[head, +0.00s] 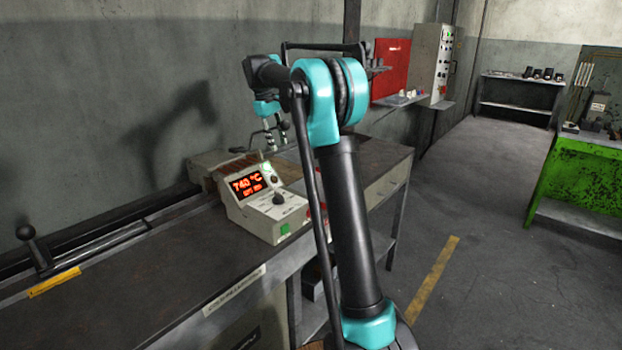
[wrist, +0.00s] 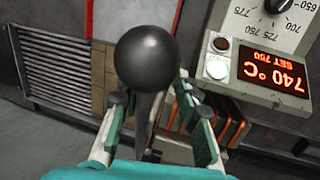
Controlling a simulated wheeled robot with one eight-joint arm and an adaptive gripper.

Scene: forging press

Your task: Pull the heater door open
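A black ball knob (wrist: 145,55) on a dark stem fills the upper middle of the wrist view. It appears between and beyond the fingers of my gripper (wrist: 152,125), which are spread apart. I see no finger closed on the knob or stem. In the head view my gripper (head: 274,138) points down over the bench behind the control box. The heater's brickwork (head: 208,168) shows in part at the back of the bench. The heater door itself is hidden or cannot be told apart in either view.
The control box (head: 268,205) reads 740 °C; its display (wrist: 273,72) is upside down in the wrist view. A ball-ended lever (head: 28,236) stands on the bench (head: 165,268) at left. A green table (head: 575,180) stands at right. The floor (head: 480,200) between is clear.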

